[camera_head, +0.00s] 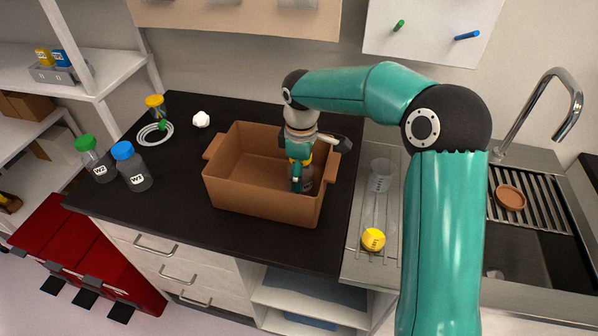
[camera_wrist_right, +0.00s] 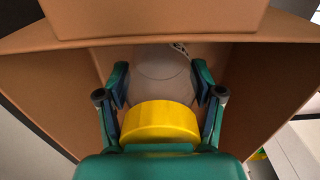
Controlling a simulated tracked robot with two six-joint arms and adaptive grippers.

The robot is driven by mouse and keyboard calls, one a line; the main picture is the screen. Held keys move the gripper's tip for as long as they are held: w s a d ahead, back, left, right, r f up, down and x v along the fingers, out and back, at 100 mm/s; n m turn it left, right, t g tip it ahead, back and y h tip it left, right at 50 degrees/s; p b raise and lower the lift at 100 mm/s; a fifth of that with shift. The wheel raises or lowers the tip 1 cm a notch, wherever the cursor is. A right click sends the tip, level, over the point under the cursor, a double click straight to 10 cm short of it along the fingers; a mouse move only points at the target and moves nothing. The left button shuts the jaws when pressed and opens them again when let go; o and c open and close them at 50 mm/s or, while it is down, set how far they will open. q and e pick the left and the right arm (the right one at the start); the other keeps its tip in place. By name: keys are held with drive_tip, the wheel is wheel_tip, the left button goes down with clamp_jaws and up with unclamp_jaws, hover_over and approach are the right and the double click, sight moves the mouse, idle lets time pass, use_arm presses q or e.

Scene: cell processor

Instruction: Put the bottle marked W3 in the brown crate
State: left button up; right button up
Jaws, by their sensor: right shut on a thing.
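The brown crate (camera_head: 262,197) stands on the black worktop, open at the top. My right gripper (camera_head: 299,178) reaches down into its right side and is shut on a clear bottle (camera_head: 308,182) with a yellow cap. In the right wrist view, the fingers (camera_wrist_right: 160,78) are on both sides of the yellow-capped bottle (camera_wrist_right: 160,122), within the crate walls (camera_wrist_right: 70,85). I cannot read a label on this bottle, and cannot tell whether it touches the crate floor. My left gripper is not in view.
A green-capped bottle marked W2 (camera_head: 100,167) and a blue-capped bottle marked W1 (camera_head: 135,172) stand left of the crate. A white ring-shaped item (camera_head: 155,134) lies behind them. A steel drainer with clear glassware (camera_head: 380,175) and the sink are at right.

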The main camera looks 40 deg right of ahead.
drive_tip(key=o, duration=1.7)
drive_tip(key=shift+f, duration=0.1)
wheel_tip(320, 180, up, 12)
drive_tip(key=shift+r, duration=0.15)
